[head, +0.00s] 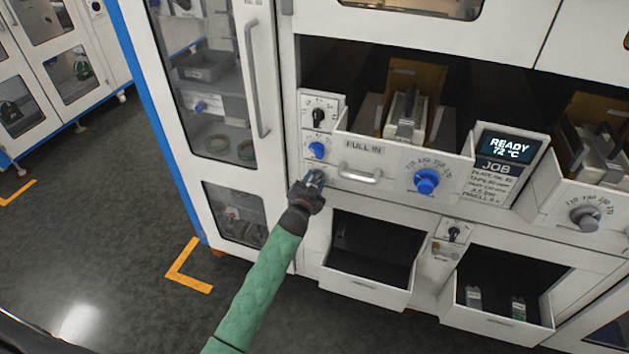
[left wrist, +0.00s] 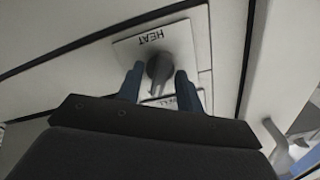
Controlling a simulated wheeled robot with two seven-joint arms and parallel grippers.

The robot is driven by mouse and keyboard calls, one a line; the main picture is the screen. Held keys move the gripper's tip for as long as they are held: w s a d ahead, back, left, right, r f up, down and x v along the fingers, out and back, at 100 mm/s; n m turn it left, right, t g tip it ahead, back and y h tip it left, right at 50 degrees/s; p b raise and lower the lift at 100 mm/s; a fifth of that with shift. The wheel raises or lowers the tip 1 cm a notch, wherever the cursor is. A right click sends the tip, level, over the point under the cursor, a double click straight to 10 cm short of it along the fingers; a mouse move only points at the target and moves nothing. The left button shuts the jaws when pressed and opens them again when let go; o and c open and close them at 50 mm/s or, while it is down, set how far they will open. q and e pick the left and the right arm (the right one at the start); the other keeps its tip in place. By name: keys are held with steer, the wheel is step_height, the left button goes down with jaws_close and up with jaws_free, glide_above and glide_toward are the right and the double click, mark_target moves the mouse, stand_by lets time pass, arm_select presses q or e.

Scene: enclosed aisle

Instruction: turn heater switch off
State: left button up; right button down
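In the left wrist view, the heater switch (left wrist: 159,66) is a dark grey knob on a white plate (left wrist: 127,50) marked HEAT, which appears upside down. My left gripper (left wrist: 160,74) has its two blue fingers apart, one on each side of the knob. I cannot tell whether they touch it. In the head view, my left gripper (head: 315,180) is at the cabinet front, low on the column of controls left of the drawer. There the gripper hides most of the switch, so its setting cannot be read. My right gripper is not in view.
Above my gripper are a blue knob (head: 317,149) and a black knob (head: 319,114). To the right are a drawer handle (head: 360,173), a large blue dial (head: 427,181) and a display (head: 509,147) reading READY 72 °C. Open bins (head: 365,290) stand below. Floor is clear at left.

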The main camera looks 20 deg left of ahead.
arm_select(q)
jaws_close()
